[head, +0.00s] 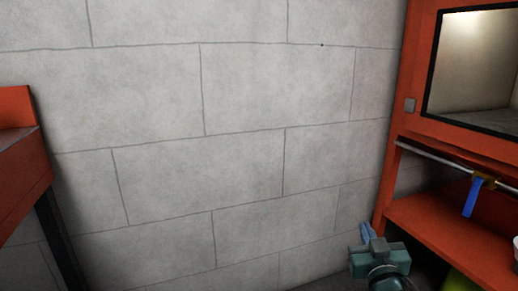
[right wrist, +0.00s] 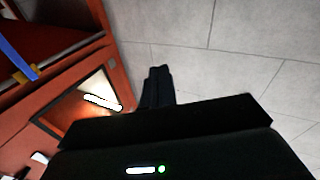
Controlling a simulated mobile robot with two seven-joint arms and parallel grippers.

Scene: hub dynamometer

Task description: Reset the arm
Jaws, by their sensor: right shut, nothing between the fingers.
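My right gripper (head: 366,232) shows at the lower right of the head view, in front of the grey block wall and just left of the orange cabinet. Its blue-tinted fingers point up and are together, with nothing between them. In the right wrist view the dark fingers (right wrist: 158,72) also sit close together, with the wall and the cabinet behind. They appear clear of both. My left gripper is in neither view.
The orange cabinet (head: 419,120) at right has a black-framed window (head: 480,70). Below it runs a pale pipe (head: 430,155) with a blue handle (head: 472,197), above an orange shelf (head: 450,225). An orange structure (head: 20,180) stands at left. Bare wall (head: 240,170) lies between.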

